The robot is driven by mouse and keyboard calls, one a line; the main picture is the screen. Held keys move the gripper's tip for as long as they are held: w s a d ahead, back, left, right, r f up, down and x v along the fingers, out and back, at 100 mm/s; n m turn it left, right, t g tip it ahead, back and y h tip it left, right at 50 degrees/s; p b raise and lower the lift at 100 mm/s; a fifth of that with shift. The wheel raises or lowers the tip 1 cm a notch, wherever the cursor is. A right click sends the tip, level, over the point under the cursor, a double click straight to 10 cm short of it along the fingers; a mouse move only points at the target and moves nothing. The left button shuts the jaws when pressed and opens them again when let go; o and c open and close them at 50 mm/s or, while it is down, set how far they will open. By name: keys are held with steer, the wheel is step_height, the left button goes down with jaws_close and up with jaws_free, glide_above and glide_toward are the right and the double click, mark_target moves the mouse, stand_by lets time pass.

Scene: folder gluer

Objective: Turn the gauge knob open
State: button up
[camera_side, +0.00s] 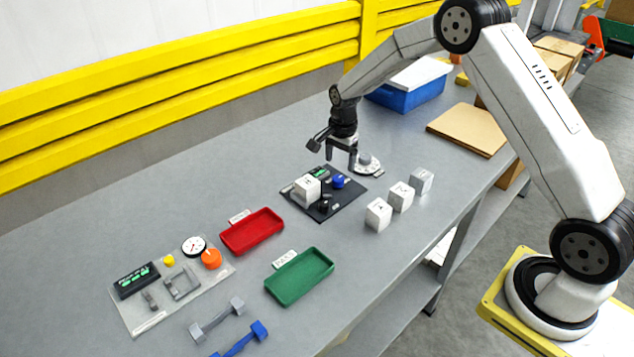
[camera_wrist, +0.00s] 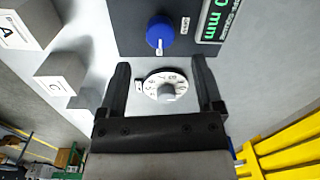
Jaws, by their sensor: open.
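My gripper (camera_side: 341,160) is open and empty above the table, pointing down by the black gauge plate (camera_side: 345,193). On that plate are a blue knob (camera_side: 338,181) with a white pointer line and a green-lit display. The blue knob also shows in the wrist view (camera_wrist: 160,33), beyond my fingertips, with the display (camera_wrist: 212,18) reading in mm. A white round dial with a grey knob (camera_wrist: 167,93) appears between my fingers in the wrist view. It sits on the table beside the plate in the side view (camera_side: 368,163). I cannot tell which knob is the gauge knob.
A white block (camera_side: 307,189) and a small black knob (camera_side: 324,204) are on the plate. Lettered white cubes (camera_side: 400,196) stand to its right. Red (camera_side: 252,231) and green (camera_side: 299,276) trays lie left, beyond them a panel with an orange knob (camera_side: 211,258).

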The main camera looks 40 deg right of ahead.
mark_target(338, 177)
steer(key=shift+w+f, duration=0.1)
steer(key=shift+f, duration=2.85)
jaws_close()
